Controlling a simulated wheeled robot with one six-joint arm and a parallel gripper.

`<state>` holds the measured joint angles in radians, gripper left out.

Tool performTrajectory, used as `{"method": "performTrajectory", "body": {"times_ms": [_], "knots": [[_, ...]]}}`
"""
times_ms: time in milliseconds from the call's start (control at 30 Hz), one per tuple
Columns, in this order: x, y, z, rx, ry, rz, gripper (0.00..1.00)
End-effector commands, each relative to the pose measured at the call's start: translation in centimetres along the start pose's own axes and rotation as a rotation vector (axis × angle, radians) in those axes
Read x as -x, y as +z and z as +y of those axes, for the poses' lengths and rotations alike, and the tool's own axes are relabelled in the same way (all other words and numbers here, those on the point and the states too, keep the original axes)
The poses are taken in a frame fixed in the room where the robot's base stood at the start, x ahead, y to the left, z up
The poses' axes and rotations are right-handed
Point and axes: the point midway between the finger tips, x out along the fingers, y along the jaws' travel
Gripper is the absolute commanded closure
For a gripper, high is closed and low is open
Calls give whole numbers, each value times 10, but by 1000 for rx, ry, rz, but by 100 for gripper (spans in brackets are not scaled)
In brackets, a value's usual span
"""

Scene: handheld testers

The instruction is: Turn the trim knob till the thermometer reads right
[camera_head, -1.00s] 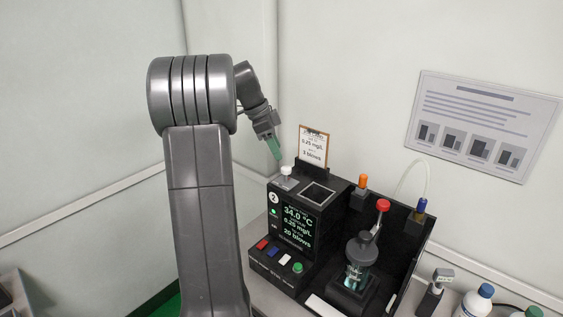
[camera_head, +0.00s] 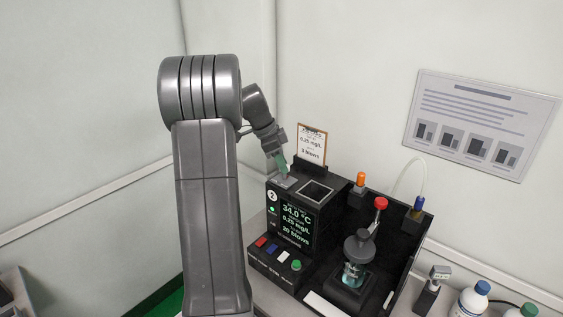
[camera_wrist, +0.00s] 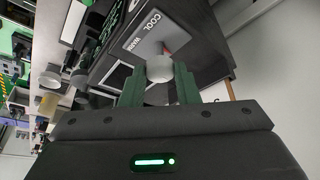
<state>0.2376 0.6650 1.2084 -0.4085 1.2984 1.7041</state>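In the head view, my green fingertips cover the knob on top of the black tester (camera_head: 270,229). My gripper (camera_head: 281,163) reaches down to it from above. In the wrist view, my gripper (camera_wrist: 160,82) has its two green fingers apart, one on each side of the knob. Whether they touch it is unclear. The tester's screen (camera_head: 297,222) reads 34.0 °C, with 0.25 mg/L and 20 blows below. I cannot make out a separate thermometer reading.
A card on a clipboard (camera_head: 311,144) stands just behind the knob. A glass jar with a dark lid (camera_head: 359,246), a red-topped part (camera_head: 381,203) and coloured buttons (camera_head: 296,265) are nearby. Bottles (camera_head: 473,298) stand at right.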

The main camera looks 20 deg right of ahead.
Motion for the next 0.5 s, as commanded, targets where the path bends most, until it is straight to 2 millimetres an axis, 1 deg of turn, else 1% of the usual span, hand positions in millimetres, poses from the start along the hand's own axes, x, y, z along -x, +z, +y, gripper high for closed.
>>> {"method": "performTrajectory", "body": {"times_ms": [267, 500], "knots": [[0, 0, 0, 20, -9, 0, 94], [-2, 1, 1, 121, -54, 0, 94]]}}
